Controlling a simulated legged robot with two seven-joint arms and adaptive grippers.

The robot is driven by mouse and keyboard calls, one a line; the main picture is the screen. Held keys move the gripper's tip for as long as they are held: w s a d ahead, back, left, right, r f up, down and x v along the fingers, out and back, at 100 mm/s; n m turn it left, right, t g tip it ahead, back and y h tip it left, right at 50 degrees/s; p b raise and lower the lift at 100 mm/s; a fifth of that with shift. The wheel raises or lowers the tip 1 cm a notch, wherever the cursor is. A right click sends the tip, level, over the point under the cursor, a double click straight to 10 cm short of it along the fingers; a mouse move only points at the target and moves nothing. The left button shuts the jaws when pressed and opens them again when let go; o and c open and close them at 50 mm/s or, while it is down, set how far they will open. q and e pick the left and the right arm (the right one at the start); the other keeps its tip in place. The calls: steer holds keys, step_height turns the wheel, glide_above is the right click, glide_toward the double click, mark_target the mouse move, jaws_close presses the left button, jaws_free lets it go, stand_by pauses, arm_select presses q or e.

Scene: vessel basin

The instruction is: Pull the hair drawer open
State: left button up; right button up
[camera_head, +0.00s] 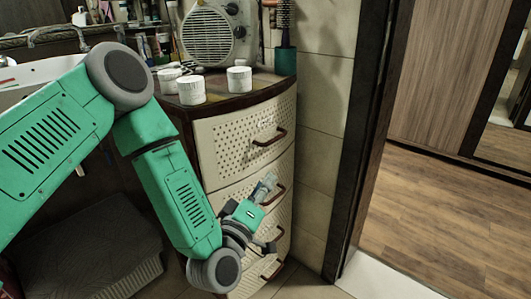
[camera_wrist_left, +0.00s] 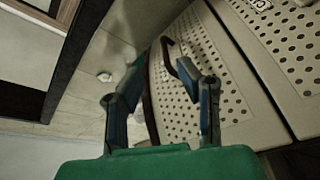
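A cabinet (camera_head: 230,180) carries several perforated cream drawers with dark curved handles. A drawer handle (camera_wrist_left: 168,58) shows just beyond and between my left fingertips in the left wrist view. It appears to be the second drawer's handle (camera_head: 277,195). My left gripper (camera_head: 271,214) is in front of the lower drawers, also seen in the left wrist view (camera_wrist_left: 162,68). Its fingers are apart, with nothing clearly held. Contact with the handle cannot be told. The drawers look shut. I cannot read which one is the hair drawer. My right gripper is not in view.
White jars (camera_head: 191,90) and a heater (camera_head: 213,33) stand on the cabinet top. A brush in a teal holder (camera_head: 285,50) is at its right end. A dark door frame (camera_head: 355,140) stands right of the cabinet, with wood floor (camera_head: 450,215) beyond. A sink (camera_head: 40,72) is at left.

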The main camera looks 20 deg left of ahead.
mark_target(275, 139)
arm_select(q)
steer(key=shift+n+t+y, duration=0.3)
steer(key=shift+n+y, duration=0.2)
steer(key=shift+n, duration=0.1)
steer(key=w+a+r+b, duration=0.1)
steer(key=w, duration=0.3)
steer(key=w+a+r, duration=0.1)
steer(key=w, duration=0.4)
steer(key=w+a+r+b, duration=0.1)
steer(key=w, duration=0.3)
steer(key=shift+w+a+r+b, duration=0.25)
steer(key=shift+w+r+b, duration=0.1)
steer(key=shift+d+r, duration=0.2)
steer(key=shift+d, duration=0.55)
jaws_close()
steer(key=shift+a, duration=0.1)
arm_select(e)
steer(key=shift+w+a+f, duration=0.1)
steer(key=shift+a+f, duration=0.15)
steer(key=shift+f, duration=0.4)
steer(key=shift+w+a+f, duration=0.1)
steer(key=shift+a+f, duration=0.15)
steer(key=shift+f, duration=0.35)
